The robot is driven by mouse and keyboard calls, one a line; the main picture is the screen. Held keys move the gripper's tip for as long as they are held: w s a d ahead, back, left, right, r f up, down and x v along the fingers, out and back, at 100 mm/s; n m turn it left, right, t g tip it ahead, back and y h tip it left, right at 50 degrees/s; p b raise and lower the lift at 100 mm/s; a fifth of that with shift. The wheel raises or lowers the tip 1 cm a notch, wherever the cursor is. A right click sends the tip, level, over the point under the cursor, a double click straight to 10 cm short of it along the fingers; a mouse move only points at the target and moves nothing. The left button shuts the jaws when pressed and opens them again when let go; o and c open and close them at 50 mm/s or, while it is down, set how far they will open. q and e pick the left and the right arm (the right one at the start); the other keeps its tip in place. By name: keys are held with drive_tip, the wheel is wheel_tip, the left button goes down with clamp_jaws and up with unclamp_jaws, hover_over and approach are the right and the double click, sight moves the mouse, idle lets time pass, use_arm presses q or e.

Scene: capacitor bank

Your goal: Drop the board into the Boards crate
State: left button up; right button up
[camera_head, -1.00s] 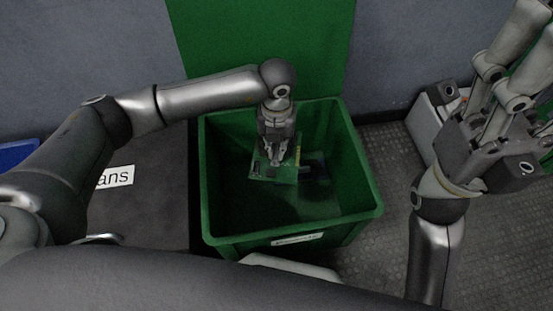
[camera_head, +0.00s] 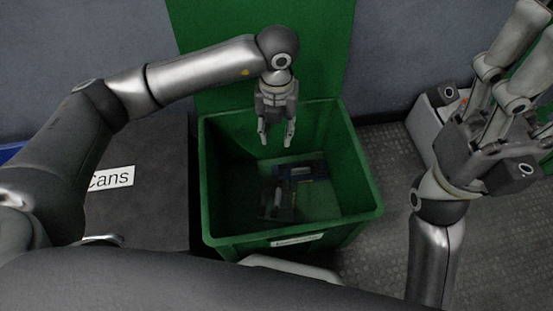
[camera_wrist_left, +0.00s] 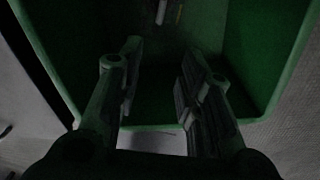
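The green Boards crate (camera_head: 206,197) stands open in the middle of the head view, with a white label on its front that is too small to read. Boards (camera_head: 278,201) lie on the crate's floor in shadow; I cannot tell them clearly apart. My left gripper (camera_head: 277,139) hangs above the crate's opening, fingers apart and empty, clear of the boards. In the left wrist view its fingers (camera_wrist_left: 158,105) are spread with nothing between them, over the crate's green wall (camera_wrist_left: 290,50).
A dark box lid labelled Cans (camera_head: 110,178) is left of the crate. A blue bin edge (camera_head: 10,151) shows at far left. A green panel (camera_head: 310,50) rises behind the crate. A grey-white box (camera_head: 428,122) stands at right on the patterned floor.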

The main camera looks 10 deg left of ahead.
use_arm(q)
wheel_tip(320, 180, up, 5)
drive_tip(key=shift+r, duration=0.1)
idle(0.6)
